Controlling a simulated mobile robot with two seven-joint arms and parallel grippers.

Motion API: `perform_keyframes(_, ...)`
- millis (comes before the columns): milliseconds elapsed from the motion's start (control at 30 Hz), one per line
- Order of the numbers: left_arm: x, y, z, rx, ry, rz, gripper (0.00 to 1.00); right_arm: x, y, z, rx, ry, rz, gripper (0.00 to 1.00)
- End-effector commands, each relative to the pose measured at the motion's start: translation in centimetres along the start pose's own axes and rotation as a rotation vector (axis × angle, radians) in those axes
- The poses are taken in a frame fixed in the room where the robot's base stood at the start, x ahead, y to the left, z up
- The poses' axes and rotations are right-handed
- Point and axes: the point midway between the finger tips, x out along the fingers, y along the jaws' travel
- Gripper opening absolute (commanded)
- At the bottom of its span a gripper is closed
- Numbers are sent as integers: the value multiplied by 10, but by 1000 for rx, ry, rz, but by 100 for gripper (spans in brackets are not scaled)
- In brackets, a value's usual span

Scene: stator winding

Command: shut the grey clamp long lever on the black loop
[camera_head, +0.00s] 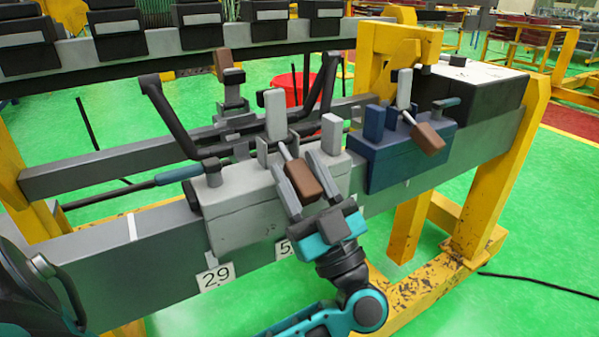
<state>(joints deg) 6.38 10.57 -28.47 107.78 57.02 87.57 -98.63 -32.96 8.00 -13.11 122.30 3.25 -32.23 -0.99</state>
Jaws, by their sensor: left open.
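The grey clamp (235,215) is a light grey block fixed on the long grey beam, with upright grey posts on top. Its long lever is a thin light rod ending in a brown grip (304,180), tilted down toward me. The black loop (170,118) is a bent black bar whose two arms rise behind the clamp; its lower part runs by the clamp's top, and I cannot tell how it is seated. My left gripper (296,162) is open, its grey fingers on either side of the brown grip. Contact is unclear. My right gripper is not in view.
A blue clamp (400,165) with its own brown-gripped lever (427,138) stands close on the right. A black box (475,95) lies beyond it. A teal-and-black handle (178,174) sticks out left of the grey clamp. Yellow posts (510,150) carry the beam. Green floor lies in front.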

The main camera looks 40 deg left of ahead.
Motion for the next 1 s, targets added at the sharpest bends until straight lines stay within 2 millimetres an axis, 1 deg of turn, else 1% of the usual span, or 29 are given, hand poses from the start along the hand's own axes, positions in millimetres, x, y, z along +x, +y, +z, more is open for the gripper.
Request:
perform_keyframes(67, 0, 0, 0, 0, 0, 0, 44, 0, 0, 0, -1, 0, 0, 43)
perform_keyframes(500, 0, 0, 0, 0, 0, -1, 2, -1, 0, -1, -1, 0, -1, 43)
perform_keyframes(533, 0, 0, 0, 0, 0, -1, 0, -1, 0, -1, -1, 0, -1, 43)
perform_keyframes(833, 0, 1, 0, 1, -2, -1, 0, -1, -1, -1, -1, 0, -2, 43)
perform_keyframes(1000, 3, 6, 2, 3, -14, -5, 0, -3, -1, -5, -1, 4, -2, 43)
